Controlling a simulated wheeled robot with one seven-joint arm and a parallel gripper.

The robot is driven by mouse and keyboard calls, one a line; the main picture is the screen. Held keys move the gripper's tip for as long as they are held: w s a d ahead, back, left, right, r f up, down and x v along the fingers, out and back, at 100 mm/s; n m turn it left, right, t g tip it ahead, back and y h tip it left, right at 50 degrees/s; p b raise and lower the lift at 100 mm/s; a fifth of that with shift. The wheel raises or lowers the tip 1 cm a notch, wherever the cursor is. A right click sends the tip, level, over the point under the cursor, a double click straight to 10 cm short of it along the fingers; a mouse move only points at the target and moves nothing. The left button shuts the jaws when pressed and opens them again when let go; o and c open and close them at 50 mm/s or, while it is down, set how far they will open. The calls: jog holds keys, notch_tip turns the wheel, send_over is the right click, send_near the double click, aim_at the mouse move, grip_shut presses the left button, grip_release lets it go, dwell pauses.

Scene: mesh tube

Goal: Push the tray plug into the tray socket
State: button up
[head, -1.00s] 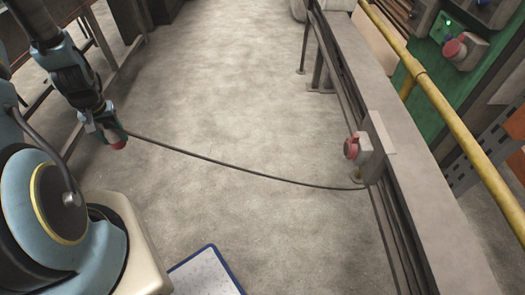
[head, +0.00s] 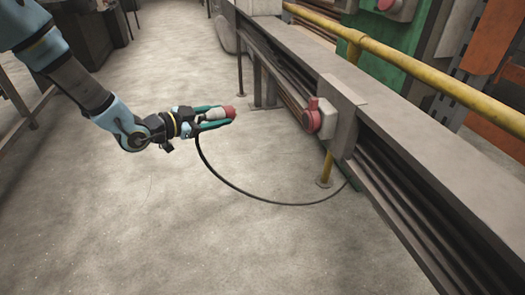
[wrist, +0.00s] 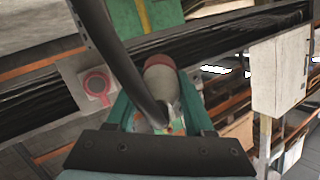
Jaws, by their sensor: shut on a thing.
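The tray plug (head: 229,112) has a red front end and a pale grey body. My gripper (head: 214,117), with teal fingers, is shut on the plug's body. The plug lies about level, red end toward the cable tray. The tray socket (head: 312,116) is red on a grey box at the tray's side, right of the plug, with a clear gap between. In the wrist view, the plug (wrist: 161,78) points away between the fingers, and the socket (wrist: 97,84) shows to its left. Whether the socket's lid is open is hard to tell.
A black cable (head: 240,190) hangs from the plug and loops to the tray's foot. The long grey cable tray (head: 420,150) and yellow rail (head: 420,58) run along the right. The cable also crosses the wrist view (wrist: 115,60). The floor (head: 130,220) in front is clear.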

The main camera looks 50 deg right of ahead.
jog(key=s+d+m+g+b, duration=0.3)
jog(key=s+m+g+b, duration=0.2)
jog(key=s, duration=0.9)
jog(key=g, duration=0.3)
jog(key=shift+r+y, duration=0.2)
jog(key=shift+y, duration=0.1)
jog(key=shift+b+x, duration=0.65)
jog(key=shift+x, duration=2.2)
jog(key=shift+s+d+f, duration=0.1)
jog(key=shift+s+d, duration=0.2)
jog(key=shift+d, duration=0.15)
jog(key=o, duration=1.3)
jog(key=shift+o, duration=0.2)
jog(key=shift+w, duration=0.1)
